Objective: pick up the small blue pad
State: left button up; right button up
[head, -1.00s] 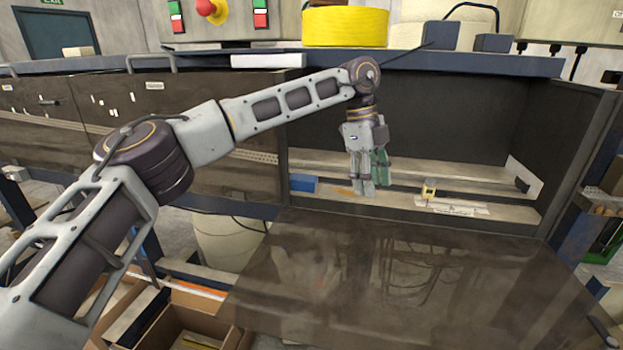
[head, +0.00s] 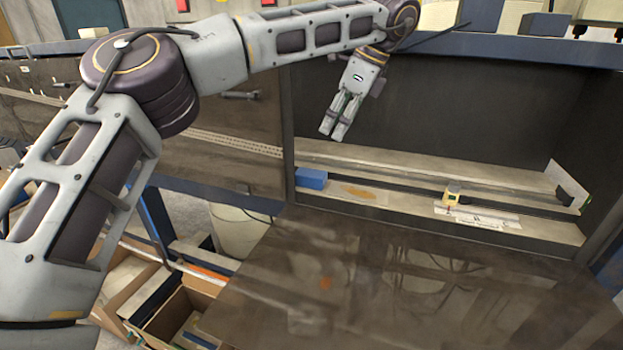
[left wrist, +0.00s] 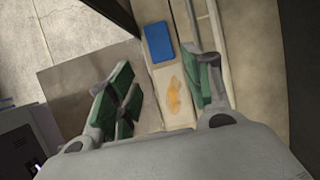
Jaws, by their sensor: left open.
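The small blue pad (head: 311,178) is a blue block at the left end of the ledge inside the open cabinet. In the left wrist view the blue pad (left wrist: 158,42) lies flat, ahead of the fingers and apart from them. My left gripper (head: 333,134) hangs above and a little right of the pad in the head view, pointing down. It is open and empty; its green-lined fingers (left wrist: 165,95) stand wide apart in the left wrist view. My right gripper is not in view.
An orange-brown patch (head: 358,191) marks the ledge right of the pad. The cabinet's left wall (head: 289,130) stands close to the pad. A dark, shiny panel (head: 400,285) lies in front, bare.

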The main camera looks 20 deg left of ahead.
pick_arm(q)
jog(key=b, duration=0.1)
send_near(317, 174)
jog(key=a+f, duration=0.2)
jog(key=shift+w+f, duration=0.1)
jog(key=shift+w, duration=0.1)
jog(key=shift+a+f+b, duration=0.15)
jog(key=shift+f+b, duration=0.15)
jog(key=shift+f, duration=0.2)
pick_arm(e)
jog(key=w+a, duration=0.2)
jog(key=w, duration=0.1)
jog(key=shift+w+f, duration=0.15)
pick_arm(q)
jog(key=shift+f, duration=0.55)
jog(key=x, duration=0.3)
jog(key=shift+s+d, duration=0.15)
jog(key=shift+d, duration=0.1)
jog(key=shift+a+f, duration=0.25)
jog(key=shift+f, duration=0.3)
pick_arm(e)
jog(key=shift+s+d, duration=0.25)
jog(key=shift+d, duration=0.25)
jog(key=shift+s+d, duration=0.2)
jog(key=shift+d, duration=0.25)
